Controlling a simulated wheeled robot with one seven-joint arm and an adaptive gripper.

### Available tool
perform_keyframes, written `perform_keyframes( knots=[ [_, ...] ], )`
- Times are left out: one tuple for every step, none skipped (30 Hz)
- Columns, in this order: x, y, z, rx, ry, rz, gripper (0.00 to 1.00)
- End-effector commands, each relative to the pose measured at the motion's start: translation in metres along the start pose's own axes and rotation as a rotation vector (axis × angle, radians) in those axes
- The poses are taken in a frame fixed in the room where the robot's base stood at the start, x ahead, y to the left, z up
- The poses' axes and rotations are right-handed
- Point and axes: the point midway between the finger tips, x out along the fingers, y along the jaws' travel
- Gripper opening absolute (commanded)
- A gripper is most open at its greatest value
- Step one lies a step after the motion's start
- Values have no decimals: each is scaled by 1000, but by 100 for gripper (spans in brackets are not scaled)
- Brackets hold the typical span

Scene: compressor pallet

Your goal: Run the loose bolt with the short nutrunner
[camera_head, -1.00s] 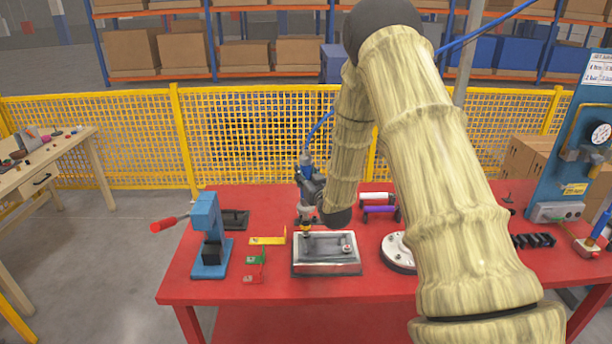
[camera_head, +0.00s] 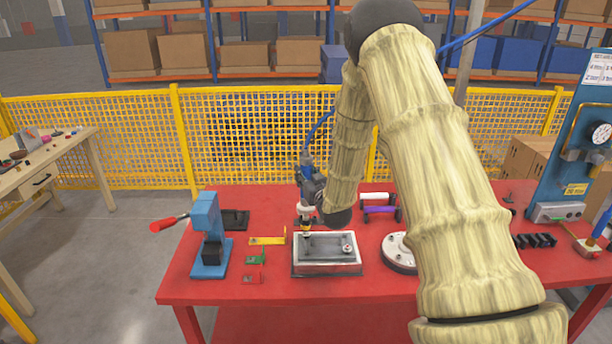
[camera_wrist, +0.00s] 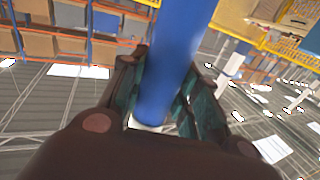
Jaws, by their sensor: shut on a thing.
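In the wrist view the blue tool body (camera_wrist: 178,62) runs between both fingers. The tool's tip reaches down to the left part of the grey metal plate (camera_head: 327,266) on the table. Its tip seems to be at or just above a small post there; I cannot tell whether they touch. A round bolt head (camera_head: 347,248) shows on the plate's right side. The loose bolt cannot be made out for certain.
The red table (camera_head: 200,287) also bears a blue press (camera_head: 209,238) at left, small yellow, green and red brackets, a round grey flange (camera_head: 397,250), and white and purple rollers (camera_head: 378,209). A blue gauge panel (camera_head: 575,130) stands at right. A yellow fence runs behind.

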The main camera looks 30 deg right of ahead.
Motion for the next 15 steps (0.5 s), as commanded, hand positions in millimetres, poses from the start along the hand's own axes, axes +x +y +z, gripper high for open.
perform_keyframes(
  knots=[
    [1, 0, -1, 0, 3, -1, 0],
    [1, 0, -1, 0, 3, -1, 0],
    [1, 0, 0, 0, 3, -1, 0],
    [1, 0, 0, 0, 3, -1, 0],
    [1, 0, 0, 0, 3, -1, 0],
    [1, 0, 1, 0, 3, -1, 0],
    [1, 0, 1, 0, 3, -1, 0],
    [1, 0, 2, 0, 3, -1, 0],
    [1, 0, 2, 0, 3, -1, 0],
    [1, 0, 2, 0, 3, -1, 0],
    [1, 0, 3, 0, 3, -1, 0],
    [1, 0, 3, 0, 3, -1, 0],
    [1, 0, 4, 0, 3, -1, 0],
    [1, 0, 4, 0, 3, -1, 0],
    [1, 0, 5, 0, 3, -1, 0]
  ],
)
